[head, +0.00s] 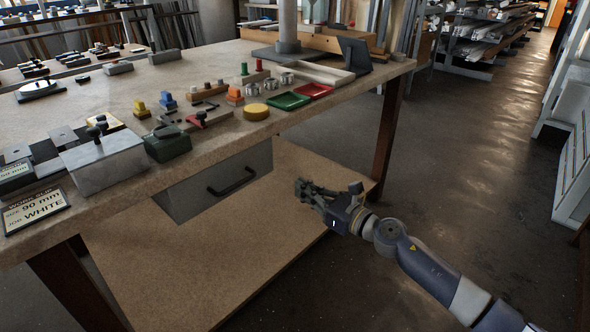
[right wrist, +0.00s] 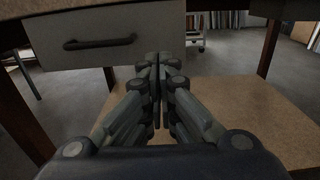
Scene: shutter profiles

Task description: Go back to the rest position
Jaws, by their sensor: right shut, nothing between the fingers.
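My right gripper (head: 308,191) is low in front of the workbench, to the right of the drawer (head: 218,185) and above the lower shelf (head: 200,265). In the right wrist view its fingers (right wrist: 156,65) are closed together with nothing between them. They point toward the space under the bench, beside the grey drawer front (right wrist: 90,45) with its black handle. My right arm comes in from the lower right of the head view. My left gripper is not in view.
The bench top (head: 225,135) carries small parts, a green tray (head: 288,101), a red tray (head: 315,90) and a metal box (head: 104,162). A bench leg (head: 388,135) stands behind my right gripper. The floor (head: 470,150) to the right is clear.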

